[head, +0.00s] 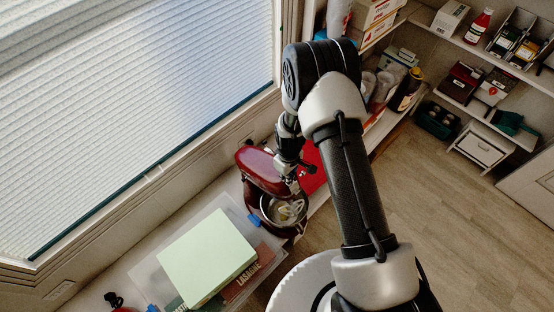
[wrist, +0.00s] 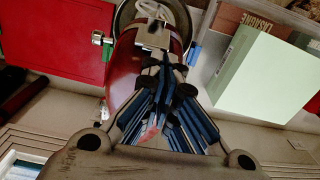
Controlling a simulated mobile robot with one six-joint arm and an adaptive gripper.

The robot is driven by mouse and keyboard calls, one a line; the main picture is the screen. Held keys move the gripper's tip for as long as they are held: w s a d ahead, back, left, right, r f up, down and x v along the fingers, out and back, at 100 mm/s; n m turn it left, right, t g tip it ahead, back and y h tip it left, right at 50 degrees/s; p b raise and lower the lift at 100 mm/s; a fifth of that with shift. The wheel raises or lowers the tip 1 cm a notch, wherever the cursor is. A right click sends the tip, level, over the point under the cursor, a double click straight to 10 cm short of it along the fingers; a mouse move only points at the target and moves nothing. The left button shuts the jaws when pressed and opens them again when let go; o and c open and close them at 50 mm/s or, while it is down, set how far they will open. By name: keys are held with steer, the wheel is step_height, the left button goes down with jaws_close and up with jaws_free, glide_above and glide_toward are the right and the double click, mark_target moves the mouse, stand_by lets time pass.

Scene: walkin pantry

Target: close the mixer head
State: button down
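The red stand mixer (head: 262,170) stands on the counter below the window. Its metal bowl (head: 272,213) faces up, with a pale beater (head: 289,212) showing over it. The head looks tilted up, though its exact angle is hard to judge. My gripper (head: 297,172) is over the front part of the mixer head, pointing down. In the wrist view the red mixer head (wrist: 122,72) lies behind my gripper (wrist: 166,66), whose fingertips come together with nothing visibly held. I cannot tell whether the fingertips touch the head. The bowl (wrist: 124,18) shows at the top there.
A clear bin with blue latches (head: 148,270) holds boxes, including a pale green one (head: 207,257), left of the mixer. A red panel-like object (head: 312,168) is right behind the mixer. Stocked shelves (head: 455,92) fill the upper right. The wooden floor (head: 440,215) is clear.

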mark_target(297, 191)
steer(key=s+d+f, duration=0.1)
steer(key=d+f+b, duration=0.1)
steer(key=f, duration=0.1)
steer(key=s+f, duration=0.1)
steer(key=shift+s+d+f, duration=0.15)
steer(key=shift+s+d, duration=0.15)
steer(key=shift+d, duration=0.1)
steer(key=shift+s+d+f, duration=0.2)
steer(key=shift+d+f, duration=0.3)
steer(key=shift+t+y, duration=0.6)
steer(key=shift+s+d+f+p, duration=0.3)
steer(key=shift+f+p, duration=0.4)
steer(key=shift+p, duration=1.15)
steer(key=shift+s+d+f+p, duration=0.35)
steer(key=shift+f+p, duration=0.35)
steer(key=shift+p, duration=1.2)
steer(key=shift+s+d+f+p, duration=0.15)
steer(key=shift+s+f+p, duration=0.4)
steer(key=shift+p, duration=1.3)
steer(key=shift+w+f, duration=0.15)
steer(key=shift+f, duration=0.05)
